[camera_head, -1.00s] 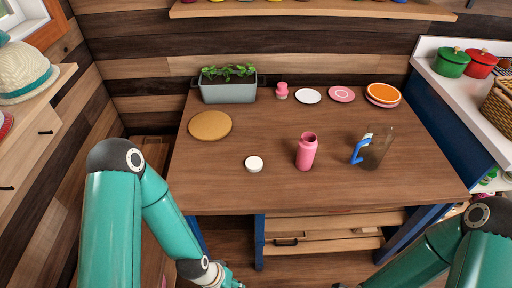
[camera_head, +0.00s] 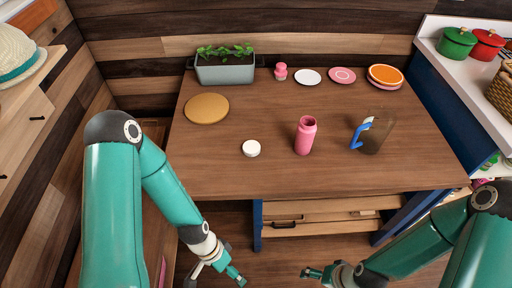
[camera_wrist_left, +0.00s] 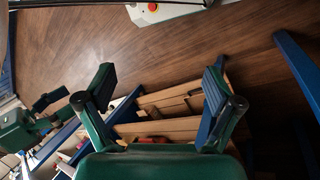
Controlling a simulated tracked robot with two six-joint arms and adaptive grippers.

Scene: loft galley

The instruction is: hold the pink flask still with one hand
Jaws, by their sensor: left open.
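The pink flask (camera_head: 305,136) stands upright and open-topped near the front middle of the wooden table. A white round lid-like disc (camera_head: 251,148) lies to its left. My left gripper (camera_head: 216,276) is open and empty, low in front of the table edge and apart from the flask. Its two spread fingers (camera_wrist_left: 160,90) show in the left wrist view with nothing between them; the flask is not seen there. My right gripper (camera_head: 318,273) is low in front of the table, partly cut off by the bottom edge, and its opening is unclear.
A clear jug with a blue handle (camera_head: 374,134) stands right of the flask. A cork mat (camera_head: 207,108), planter (camera_head: 225,70), pink shaker-like item (camera_head: 281,72) and plates (camera_head: 342,76) lie farther back. Half-open drawers (camera_head: 320,214) are under the table (camera_head: 330,183). The table between flask and front edge is clear.

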